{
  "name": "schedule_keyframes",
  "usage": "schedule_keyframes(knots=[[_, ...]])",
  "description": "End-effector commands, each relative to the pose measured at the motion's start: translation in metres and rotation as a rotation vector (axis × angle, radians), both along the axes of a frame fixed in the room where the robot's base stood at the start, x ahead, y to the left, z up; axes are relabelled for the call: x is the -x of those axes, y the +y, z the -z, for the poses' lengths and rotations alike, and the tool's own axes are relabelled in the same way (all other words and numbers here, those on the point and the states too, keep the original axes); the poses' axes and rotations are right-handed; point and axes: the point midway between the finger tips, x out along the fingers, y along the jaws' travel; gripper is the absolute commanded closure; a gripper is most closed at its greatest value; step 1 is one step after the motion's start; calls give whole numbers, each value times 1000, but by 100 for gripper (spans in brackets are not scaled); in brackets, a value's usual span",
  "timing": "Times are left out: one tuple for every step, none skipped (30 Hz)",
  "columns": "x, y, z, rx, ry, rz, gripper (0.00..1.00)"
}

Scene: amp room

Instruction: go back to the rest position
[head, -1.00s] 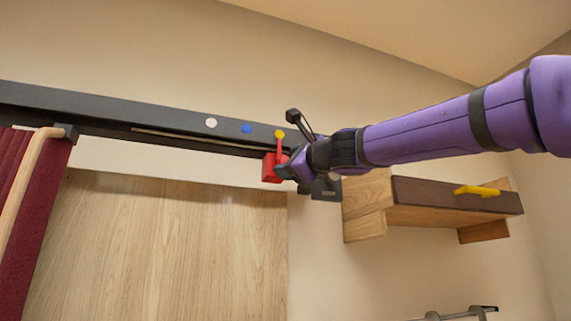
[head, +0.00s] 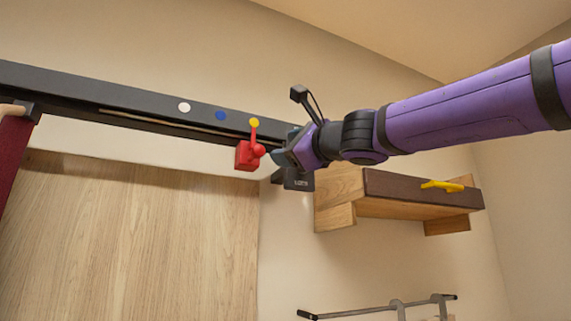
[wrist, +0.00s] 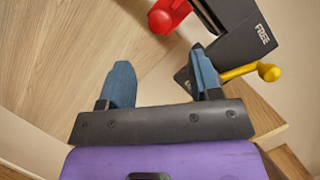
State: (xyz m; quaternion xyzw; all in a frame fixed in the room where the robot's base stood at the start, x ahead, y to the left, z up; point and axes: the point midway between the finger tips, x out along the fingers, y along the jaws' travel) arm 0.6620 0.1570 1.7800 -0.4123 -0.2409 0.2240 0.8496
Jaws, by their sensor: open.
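A small gap shows between my fingers and the knob. In the wrist view, my gripper (wrist: 161,75) has two blue fingers spread apart with nothing between them. A red rounded piece (wrist: 167,14) lies beyond the fingertips there. My purple arm reaches in from the right.
White, blue and yellow dots mark the rail. A brown-fronted wooden shelf (head: 340,196) with a yellow handle (head: 441,186) stands below my arm. A metal bar (head: 375,309) is lower down. A wooden panel (head: 130,235) fills the lower left. A dark block marked FREE (wrist: 240,45) is near my fingers.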

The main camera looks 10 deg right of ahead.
Motion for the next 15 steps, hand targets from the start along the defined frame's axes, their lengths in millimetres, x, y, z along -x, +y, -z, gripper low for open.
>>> schedule_keyframes(knots=[[0, 0, 0, 0, 0, 0, 42], [0, 0, 0, 0, 0, 0, 42], [0, 0, 0, 0, 0, 0, 42], [0, 0, 0, 0, 0, 0, 42], [0, 0, 0, 0, 0, 0, 42], [0, 0, 0, 0, 0, 0, 42], [0, 0, 0, 1, -1, 0, 42], [0, 0, 1, 5, -1, 1, 42], [1, -1, 3, 18, -6, 2, 42], [2, -3, 6, 37, -11, 4, 42], [4, -4, 10, 61, -18, 7, 42], [7, -8, 17, 107, -30, 11, 42], [10, -10, 25, 153, -41, 15, 42], [14, -13, 34, 207, -54, 17, 42], [19, -19, 49, 289, -70, 21, 42]])
